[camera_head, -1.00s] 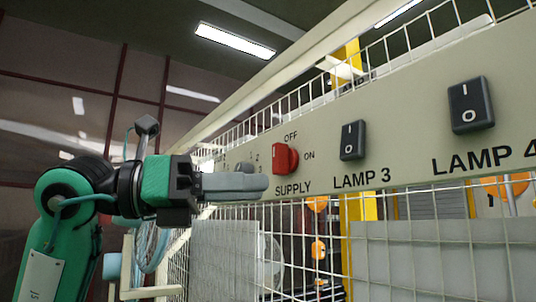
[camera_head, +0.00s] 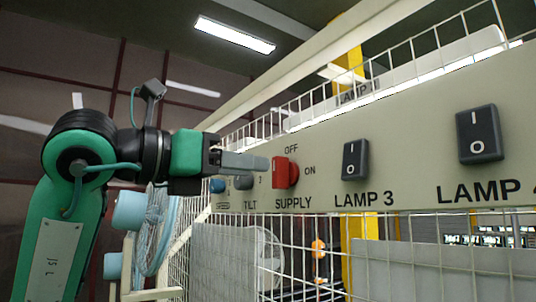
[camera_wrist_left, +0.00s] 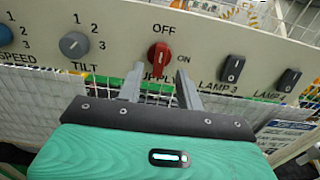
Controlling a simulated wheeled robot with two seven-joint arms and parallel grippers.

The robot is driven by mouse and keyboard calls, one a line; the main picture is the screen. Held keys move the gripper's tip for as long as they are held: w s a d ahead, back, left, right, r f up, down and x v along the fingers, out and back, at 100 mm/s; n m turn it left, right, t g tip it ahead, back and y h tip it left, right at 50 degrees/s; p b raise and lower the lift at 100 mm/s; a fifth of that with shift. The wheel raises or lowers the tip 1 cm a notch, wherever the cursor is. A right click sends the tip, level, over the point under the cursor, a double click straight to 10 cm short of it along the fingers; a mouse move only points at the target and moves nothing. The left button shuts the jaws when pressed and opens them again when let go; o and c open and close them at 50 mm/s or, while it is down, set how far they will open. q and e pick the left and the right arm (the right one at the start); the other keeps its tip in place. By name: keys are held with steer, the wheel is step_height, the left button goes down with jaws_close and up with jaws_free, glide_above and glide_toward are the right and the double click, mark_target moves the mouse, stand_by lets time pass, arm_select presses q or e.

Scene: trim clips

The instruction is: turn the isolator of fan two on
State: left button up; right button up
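The isolator is a red rotary knob (camera_head: 282,172) on a beige panel (camera_head: 325,195), marked SUPPLY below, OFF above and ON at its right. In the left wrist view the red knob (camera_wrist_left: 159,56) has its grip upright, in line with OFF. My left gripper (camera_head: 266,163) is just left of the knob in the head view. In the left wrist view my left gripper (camera_wrist_left: 161,74) is open, its two grey fingers apart below the knob and nothing between them. I cannot tell whether a fingertip touches the knob. My right gripper is not in view.
Left of the isolator are a grey TILT knob (camera_wrist_left: 74,45) and a blue SPEED knob (camera_wrist_left: 4,34). Right of it are dark rocker switches for LAMP 3 (camera_head: 355,160) and another lamp (camera_head: 479,135). White wire mesh (camera_head: 300,235) stands below the panel.

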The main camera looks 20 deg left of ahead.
mark_target(274, 169)
arm_select(q)
steer(key=shift+p+x, duration=0.7)
steer(key=shift+x, duration=1.6)
jaws_close()
